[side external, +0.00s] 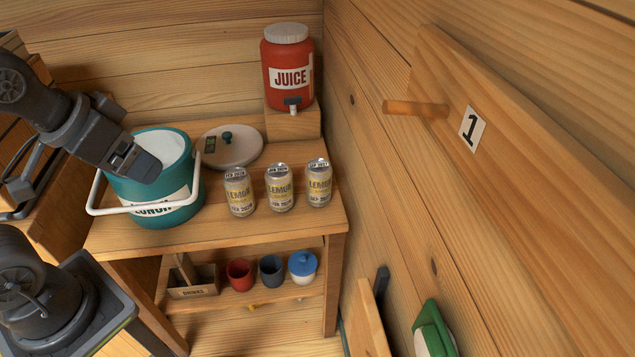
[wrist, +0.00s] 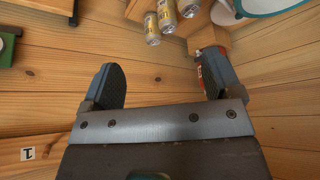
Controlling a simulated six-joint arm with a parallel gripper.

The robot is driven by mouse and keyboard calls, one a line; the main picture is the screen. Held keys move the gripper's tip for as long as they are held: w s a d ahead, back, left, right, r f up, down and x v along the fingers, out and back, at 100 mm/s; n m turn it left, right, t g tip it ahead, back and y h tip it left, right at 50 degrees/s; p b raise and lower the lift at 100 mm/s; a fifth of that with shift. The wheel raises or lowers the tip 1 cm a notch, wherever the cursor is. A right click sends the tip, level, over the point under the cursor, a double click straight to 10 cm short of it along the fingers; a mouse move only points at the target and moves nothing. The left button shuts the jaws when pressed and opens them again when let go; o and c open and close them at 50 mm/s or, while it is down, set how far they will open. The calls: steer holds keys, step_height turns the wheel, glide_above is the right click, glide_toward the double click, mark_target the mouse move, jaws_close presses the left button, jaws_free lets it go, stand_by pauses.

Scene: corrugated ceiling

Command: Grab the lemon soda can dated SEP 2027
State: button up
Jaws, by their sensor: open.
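Three yellow-and-silver lemon soda cans stand upright in a row on the wooden table: a left can (side external: 239,193), a middle can (side external: 279,188) and a right can (side external: 318,184). Each has a date tag on top and a date on its front. The print is small; the right can's top tag may read SEP 2027, but I cannot be sure. The cans also show at the top of the wrist view (wrist: 167,16). My gripper (side external: 146,168) is open and empty, above the teal bucket and left of the cans. Its two spread fingers show in the wrist view (wrist: 160,82).
The teal bucket (side external: 150,212) with a white handle stands left of the cans. A round lid (side external: 240,153) lies behind them, and a red juice jar (side external: 287,70) stands on a block. The wall (side external: 400,200) with a peg (side external: 410,109) rises at the right. Cups (side external: 271,270) sit below.

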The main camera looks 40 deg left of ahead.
steer(key=shift+o, duration=1.1)
steer(key=w+d+r+m+g, duration=0.1)
steer(key=w+r+m, duration=0.15)
steer(key=w, duration=0.35)
steer(key=w+r+m+g, duration=0.1)
steer(key=w+m, duration=0.2)
steer(key=w, duration=0.3)
steer(key=m+g, duration=0.4)
steer(key=m, duration=0.8)
glide_above(319, 165)
step_height(319, 165, down, 16)
steer(key=r, duration=0.1)
steer(key=f, duration=0.9)
steer(key=shift+s+a, duration=0.15)
steer(key=shift+s, duration=0.1)
steer(key=shift+w+f, duration=0.2)
steer(key=shift+f, duration=2.8)
